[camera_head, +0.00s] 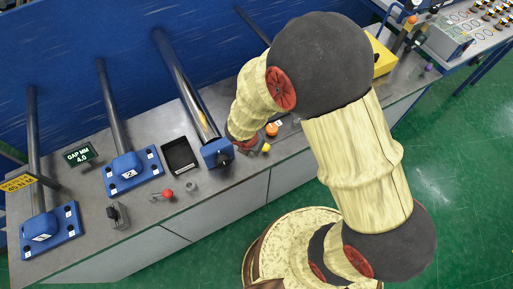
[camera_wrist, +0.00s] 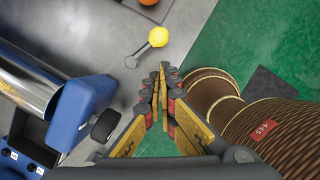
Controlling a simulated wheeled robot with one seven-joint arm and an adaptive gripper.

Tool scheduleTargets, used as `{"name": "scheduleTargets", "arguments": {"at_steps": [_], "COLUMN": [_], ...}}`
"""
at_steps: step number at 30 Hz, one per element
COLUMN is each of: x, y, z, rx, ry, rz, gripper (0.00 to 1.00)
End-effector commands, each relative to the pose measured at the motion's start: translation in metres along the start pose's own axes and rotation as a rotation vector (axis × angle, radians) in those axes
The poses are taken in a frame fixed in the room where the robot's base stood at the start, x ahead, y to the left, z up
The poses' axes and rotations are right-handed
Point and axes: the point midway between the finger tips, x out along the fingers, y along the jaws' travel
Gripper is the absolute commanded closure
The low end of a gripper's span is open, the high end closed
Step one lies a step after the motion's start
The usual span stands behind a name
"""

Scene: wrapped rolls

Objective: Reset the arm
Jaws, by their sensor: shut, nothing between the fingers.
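My arm arches over the grey workbench (camera_head: 225,188) in the head view, with cream wrapped links and black joints. Its end reaches down near the bench's front edge, and the fingers are mostly hidden there. In the wrist view my gripper (camera_wrist: 164,72) has its yellow and grey fingers together, with nothing between them. The fingertips are just below a yellow-knobbed lever (camera_wrist: 158,37) in the picture. A blue block (camera_wrist: 78,112) with a shiny metal bar is left of the fingers.
Blue stands marked 2 (camera_head: 131,172) and others hold dark bars along the bench. A black tray (camera_head: 181,156) and a red-knobbed lever (camera_head: 167,194) lie between them. A yellow box (camera_head: 381,58) is behind my arm. Green floor (camera_head: 465,160) is open at right.

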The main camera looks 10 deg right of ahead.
Motion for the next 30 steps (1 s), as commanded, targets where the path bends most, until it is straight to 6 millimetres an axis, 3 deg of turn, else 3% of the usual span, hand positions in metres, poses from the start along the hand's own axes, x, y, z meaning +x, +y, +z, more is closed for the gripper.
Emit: {"name": "scheduleTargets", "arguments": {"at_steps": [14, 20, 30], "x": [0.000, -0.005, -0.085], "y": [-0.004, -0.043, -0.092], "z": [0.001, -0.006, 0.001], "rx": [0.080, 0.452, 1.384], "ry": [-0.005, -0.017, -0.030], "rz": [-0.012, -0.134, -0.218], "gripper": [1.00, 1.00, 1.00]}}
